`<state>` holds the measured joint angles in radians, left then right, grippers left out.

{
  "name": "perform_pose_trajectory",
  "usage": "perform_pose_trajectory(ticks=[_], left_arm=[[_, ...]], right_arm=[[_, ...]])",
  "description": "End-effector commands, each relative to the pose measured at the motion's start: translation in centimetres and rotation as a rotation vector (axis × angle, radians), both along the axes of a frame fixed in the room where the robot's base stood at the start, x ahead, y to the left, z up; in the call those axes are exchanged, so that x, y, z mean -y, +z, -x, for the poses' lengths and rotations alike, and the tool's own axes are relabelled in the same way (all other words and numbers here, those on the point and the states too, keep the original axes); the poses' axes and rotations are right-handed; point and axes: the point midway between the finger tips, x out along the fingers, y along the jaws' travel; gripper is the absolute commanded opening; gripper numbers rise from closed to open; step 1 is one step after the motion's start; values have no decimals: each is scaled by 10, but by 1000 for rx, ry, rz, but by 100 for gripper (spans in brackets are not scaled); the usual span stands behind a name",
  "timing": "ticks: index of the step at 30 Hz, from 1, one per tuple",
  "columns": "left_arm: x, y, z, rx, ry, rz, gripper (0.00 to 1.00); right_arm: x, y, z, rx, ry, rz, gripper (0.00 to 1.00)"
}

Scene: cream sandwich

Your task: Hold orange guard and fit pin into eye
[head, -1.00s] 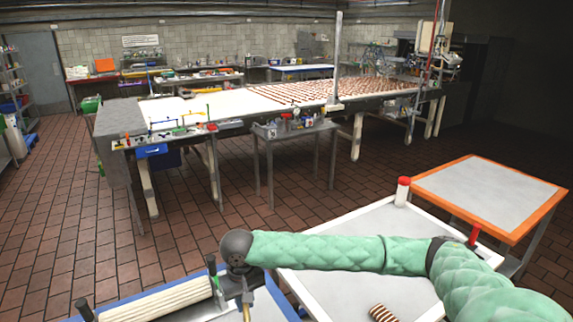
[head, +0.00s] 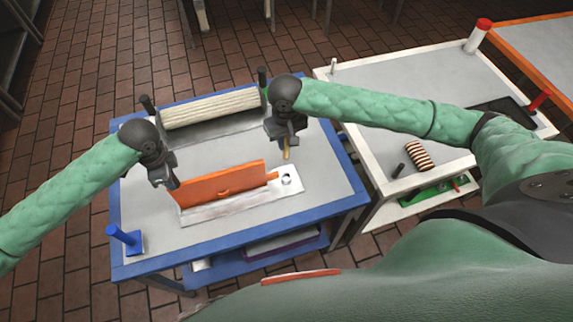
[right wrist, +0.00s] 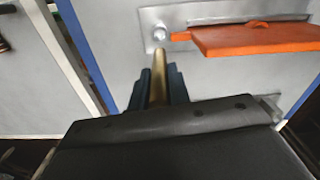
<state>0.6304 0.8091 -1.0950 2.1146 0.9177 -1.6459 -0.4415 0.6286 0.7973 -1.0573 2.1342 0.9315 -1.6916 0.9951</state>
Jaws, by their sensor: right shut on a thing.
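The orange guard (head: 222,184) stands along a pale metal base plate (head: 240,206) on the blue-edged table. The eye (head: 286,179), a small ring, is at the plate's right end; it also shows in the right wrist view (right wrist: 160,33). My right gripper (head: 287,141) is shut on a brass pin (head: 286,154), which points down above and apart from the eye. The pin (right wrist: 159,72) also shows between the fingers in the right wrist view. My left gripper (head: 168,183) is at the guard's left end; contact and finger gap are unclear.
A ribbed cream roller (head: 210,109) lies behind the guard on the blue-edged table (head: 330,199). A blue post (head: 122,235) stands at the front left corner. The white-edged table (head: 372,167) to the right holds a striped roll (head: 418,156).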

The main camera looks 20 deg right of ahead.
Motion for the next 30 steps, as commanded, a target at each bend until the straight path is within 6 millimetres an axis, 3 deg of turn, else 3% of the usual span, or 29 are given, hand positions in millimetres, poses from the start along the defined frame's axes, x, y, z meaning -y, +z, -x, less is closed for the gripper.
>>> perform_pose_trajectory(ticks=[6,14,20,30], left_arm=[[0,0,0,1,1,0,0],[0,0,0,1,1,0,0],[0,0,0,1,0,0,0],[0,0,0,1,1,0,0]], right_arm=[[0,-34,1,-2,-1,0,0],[0,-52,0,0,-2,1,0],[0,-76,0,-1,-2,0,0],[0,-81,0,1,-1,-1,0]])
